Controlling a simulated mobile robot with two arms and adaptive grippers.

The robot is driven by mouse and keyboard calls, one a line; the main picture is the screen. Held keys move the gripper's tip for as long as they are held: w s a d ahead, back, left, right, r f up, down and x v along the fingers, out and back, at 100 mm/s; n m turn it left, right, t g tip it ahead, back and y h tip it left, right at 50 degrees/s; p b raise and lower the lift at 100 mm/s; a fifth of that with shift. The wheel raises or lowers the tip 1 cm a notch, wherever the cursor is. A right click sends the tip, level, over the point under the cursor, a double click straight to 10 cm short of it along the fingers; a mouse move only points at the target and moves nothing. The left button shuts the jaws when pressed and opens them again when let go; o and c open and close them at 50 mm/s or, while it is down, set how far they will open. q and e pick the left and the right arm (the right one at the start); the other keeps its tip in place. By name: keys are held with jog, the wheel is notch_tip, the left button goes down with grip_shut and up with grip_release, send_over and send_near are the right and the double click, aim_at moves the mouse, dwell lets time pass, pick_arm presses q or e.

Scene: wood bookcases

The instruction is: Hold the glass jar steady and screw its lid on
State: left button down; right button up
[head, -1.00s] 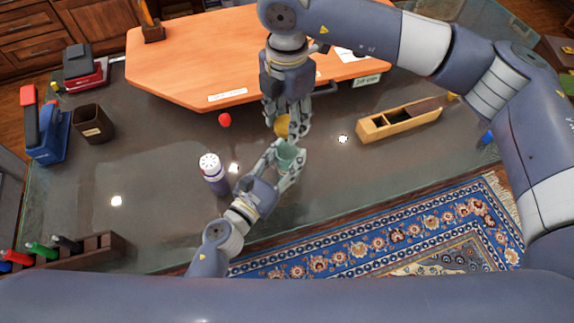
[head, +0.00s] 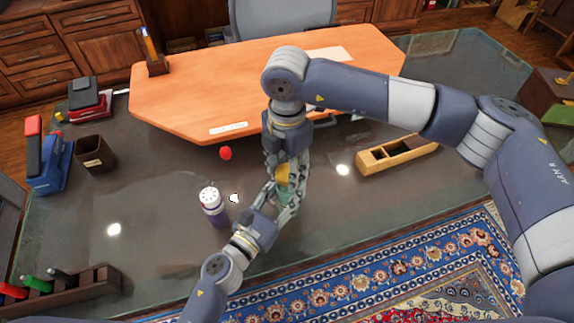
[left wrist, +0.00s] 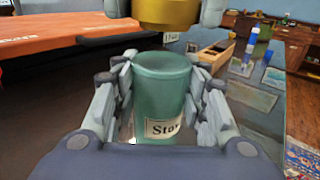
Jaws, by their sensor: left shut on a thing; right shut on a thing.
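The glass jar (left wrist: 165,88) is green with a white label starting "Stor" and stands upright between the fingers of my left gripper (left wrist: 162,105), which is shut on it. In the head view the jar (head: 284,197) is mostly hidden by the fingers. The yellow-gold lid (left wrist: 167,11) is above the jar's top with a gap between them. My right gripper (head: 285,168) points down from above and is shut on the lid, which also shows in the head view (head: 282,174).
A purple bottle with a white cap (head: 212,205) stands left of my left gripper. A red ball-like thing (head: 226,153) lies behind it. An orange board (head: 200,95) covers the back.

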aim_at(287, 197)
jog(key=shift+f, duration=0.85)
jog(key=shift+f, duration=0.6)
dwell(0.3)
jog(key=m, duration=0.4)
jog(key=shift+m, duration=0.4)
jog(key=m, duration=0.5)
jog(key=shift+m, duration=0.3)
jog(key=o, duration=1)
jog(key=shift+c, duration=0.2)
